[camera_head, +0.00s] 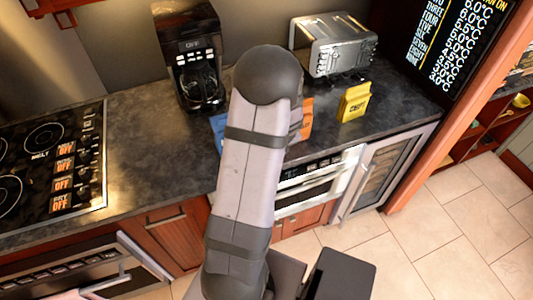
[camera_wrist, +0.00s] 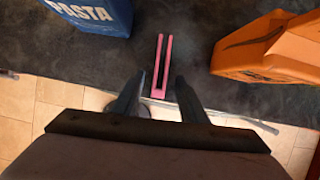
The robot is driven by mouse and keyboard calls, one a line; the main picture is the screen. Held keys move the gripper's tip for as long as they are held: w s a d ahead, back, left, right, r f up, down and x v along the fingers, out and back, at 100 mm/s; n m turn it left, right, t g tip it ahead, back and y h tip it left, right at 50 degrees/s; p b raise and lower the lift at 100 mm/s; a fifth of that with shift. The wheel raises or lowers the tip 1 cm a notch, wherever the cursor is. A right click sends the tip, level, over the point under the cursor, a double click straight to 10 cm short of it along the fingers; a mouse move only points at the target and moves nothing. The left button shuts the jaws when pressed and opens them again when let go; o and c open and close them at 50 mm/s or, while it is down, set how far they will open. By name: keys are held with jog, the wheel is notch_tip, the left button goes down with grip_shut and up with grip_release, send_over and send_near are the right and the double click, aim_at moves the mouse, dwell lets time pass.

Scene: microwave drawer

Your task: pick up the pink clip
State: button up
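The pink clip (camera_wrist: 160,66) lies on the dark countertop near its front edge in the wrist view. It has two long thin prongs pointing away from me. My gripper (camera_wrist: 158,85) is open, with one dark finger on each side of the clip's near end. I cannot tell how high the fingers are above the counter. In the head view my own arm hides the clip and the gripper.
A blue pasta box (camera_wrist: 95,14) stands left of the clip and an orange box (camera_wrist: 270,48) right of it. A yellow package (camera_head: 354,102), a toaster (camera_head: 333,45) and a coffee maker (camera_head: 192,60) stand on the counter (camera_head: 150,145). A stovetop (camera_head: 50,160) is at left.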

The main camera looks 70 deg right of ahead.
jog(key=shift+w+f, duration=0.15)
jog(key=shift+f, duration=0.2)
jog(key=shift+d, duration=0.1)
grip_shut()
jog(key=shift+r, duration=0.1)
notch_tip(320, 180, up, 10)
jog(key=p, duration=0.2)
dwell(0.3)
